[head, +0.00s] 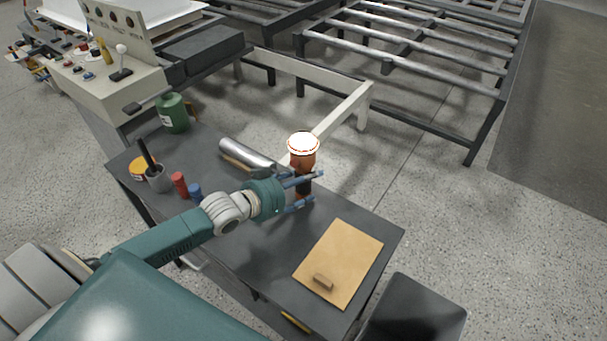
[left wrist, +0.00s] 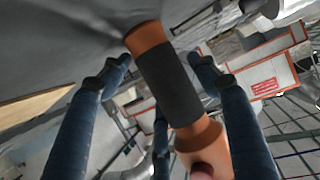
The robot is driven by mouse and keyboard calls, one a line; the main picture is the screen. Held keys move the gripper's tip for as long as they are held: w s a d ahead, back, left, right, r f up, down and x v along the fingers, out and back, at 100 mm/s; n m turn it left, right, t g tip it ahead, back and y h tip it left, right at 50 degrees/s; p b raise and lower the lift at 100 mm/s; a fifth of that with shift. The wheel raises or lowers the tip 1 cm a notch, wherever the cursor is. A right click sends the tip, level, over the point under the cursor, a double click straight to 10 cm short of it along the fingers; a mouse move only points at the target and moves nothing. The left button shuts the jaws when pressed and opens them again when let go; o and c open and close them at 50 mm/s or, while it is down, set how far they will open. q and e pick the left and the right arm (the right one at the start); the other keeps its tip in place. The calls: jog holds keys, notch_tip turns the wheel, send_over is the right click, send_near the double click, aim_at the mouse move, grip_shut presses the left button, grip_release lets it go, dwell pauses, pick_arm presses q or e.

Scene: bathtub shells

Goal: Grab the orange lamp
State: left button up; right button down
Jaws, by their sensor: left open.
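The orange lamp (head: 303,160) stands upright on the dark table (head: 235,225), with a lit white top and a black band around its middle. My left gripper (head: 316,188) is open at the lamp, its fingers reaching on either side of the black band. In the left wrist view the lamp (left wrist: 170,82) runs between the two spread fingers (left wrist: 160,90), with its dark grip section between them. Gaps show on both sides there, so the fingers do not appear closed on it. The lamp's foot is partly hidden by the gripper in the head view. My right gripper is not in view.
A metal cylinder (head: 246,154) lies behind my gripper. A tan board (head: 345,258) with a small block lies at the right.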

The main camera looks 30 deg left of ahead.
pick_arm(q)
jog(key=c, duration=1.2)
jog(key=shift+r, duration=0.1)
